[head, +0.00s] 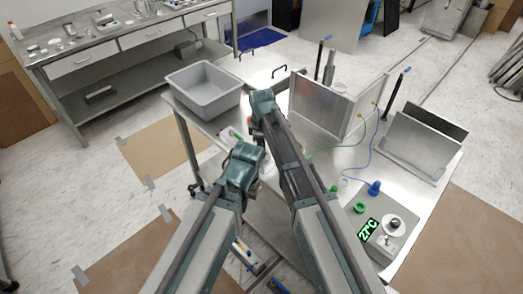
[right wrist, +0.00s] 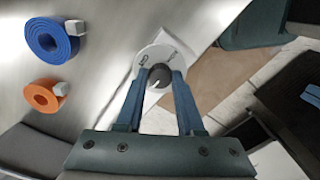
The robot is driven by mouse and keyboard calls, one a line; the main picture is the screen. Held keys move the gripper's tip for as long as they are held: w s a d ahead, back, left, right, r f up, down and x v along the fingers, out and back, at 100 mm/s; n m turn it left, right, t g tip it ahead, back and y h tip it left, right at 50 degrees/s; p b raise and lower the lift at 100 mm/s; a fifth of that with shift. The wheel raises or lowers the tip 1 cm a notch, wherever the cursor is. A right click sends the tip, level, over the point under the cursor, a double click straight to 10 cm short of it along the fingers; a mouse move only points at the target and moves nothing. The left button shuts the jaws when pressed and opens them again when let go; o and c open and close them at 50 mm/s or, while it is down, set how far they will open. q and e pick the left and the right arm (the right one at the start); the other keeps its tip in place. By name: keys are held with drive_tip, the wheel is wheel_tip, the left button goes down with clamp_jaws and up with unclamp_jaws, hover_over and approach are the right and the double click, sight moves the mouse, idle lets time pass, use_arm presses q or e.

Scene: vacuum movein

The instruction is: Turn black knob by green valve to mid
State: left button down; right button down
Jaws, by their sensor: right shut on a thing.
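In the right wrist view, a black knob (right wrist: 159,76) sits on a round white dial (right wrist: 150,57) with small dark marks. My right gripper (right wrist: 160,82) has its two blue fingers closed on either side of the knob. A light line shows on the knob's face; its exact setting is too small to read. In the head view, my arms cover this spot, and neither gripper's fingertips show.
In the right wrist view, a blue ring-shaped thing (right wrist: 52,42) and an orange one (right wrist: 44,95) lie left of the knob. In the head view, a grey bin (head: 204,90) stands at the table's far left, and upright metal plates (head: 322,105) stand at the back.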

drive_tip(key=m, duration=0.4)
drive_tip(key=shift+m, duration=0.3)
drive_tip(key=m, duration=0.4)
drive_tip(key=shift+m, duration=0.3)
drive_tip(key=m, duration=0.4)
drive_tip(key=shift+m, duration=2)
drive_tip(key=c, duration=0.5)
unclamp_jaws()
drive_tip(key=shift+r, duration=0.1)
